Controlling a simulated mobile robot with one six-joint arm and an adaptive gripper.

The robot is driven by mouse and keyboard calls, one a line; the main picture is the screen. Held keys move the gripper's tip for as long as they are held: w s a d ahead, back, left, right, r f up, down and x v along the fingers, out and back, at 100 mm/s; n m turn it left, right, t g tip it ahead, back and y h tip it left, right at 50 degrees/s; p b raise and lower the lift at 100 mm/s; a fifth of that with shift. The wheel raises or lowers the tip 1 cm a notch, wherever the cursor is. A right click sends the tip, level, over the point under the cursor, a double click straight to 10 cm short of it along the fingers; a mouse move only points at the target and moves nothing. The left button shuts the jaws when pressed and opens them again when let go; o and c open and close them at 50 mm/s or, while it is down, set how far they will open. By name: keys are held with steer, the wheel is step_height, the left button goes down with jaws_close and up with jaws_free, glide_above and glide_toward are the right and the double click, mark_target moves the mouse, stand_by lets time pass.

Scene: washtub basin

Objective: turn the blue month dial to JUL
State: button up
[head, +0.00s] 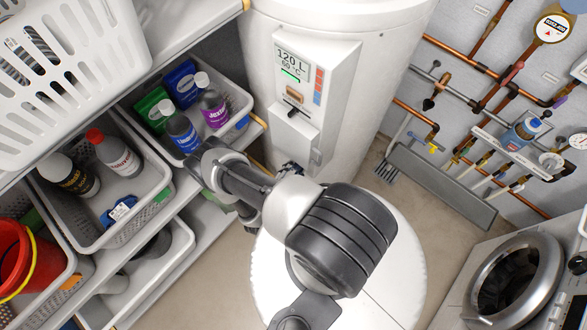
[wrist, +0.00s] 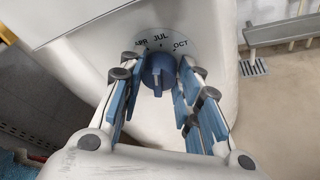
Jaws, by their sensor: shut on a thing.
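The blue month dial (wrist: 158,72) sits on a round grey plate (wrist: 181,35) on a white rounded housing. The plate shows APR at upper left, JUL at the top and OCT at right. The dial's ridge runs roughly up and down in the wrist view, below JUL; its exact pointer mark is too small to read. My gripper (wrist: 157,92), with blue-padded fingers, is shut on the dial, one finger on each side. In the head view my arm reaches to the front of the white water heater (head: 337,70), and it hides the dial.
Shelves on the left hold grey bins (head: 103,235) with bottles, and a white basket (head: 55,100). Copper pipes (head: 470,65) and valves line the right wall. A washing machine (head: 518,280) stands at lower right. A grey rail (wrist: 282,33) and floor drain show in the wrist view.

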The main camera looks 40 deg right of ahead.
steer(key=o, duration=1.1)
steer(key=shift+c, duration=0.2)
steer(key=v, duration=1.2)
steer(key=shift+s, duration=0.1)
